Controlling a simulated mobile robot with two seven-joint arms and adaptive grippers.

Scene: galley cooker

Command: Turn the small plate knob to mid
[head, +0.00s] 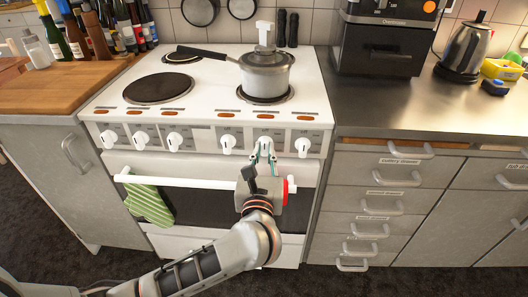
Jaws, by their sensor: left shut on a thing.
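The white cooker (215,70) has a row of white knobs on its front panel, with labels too small to read. My left gripper (264,156) reaches up from below and is shut on the second knob from the right (265,142). The fingers partly cover that knob, so its exact setting is hard to tell. The rightmost knob (302,146) and the knob to the left of my gripper (228,143) are free. A small hotplate (181,56) shows at the back left of the hob. My right gripper is not in view.
A lidded pan (266,78) stands on the front right plate, its handle pointing left. Drawer handles (381,207) stick out at the right.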

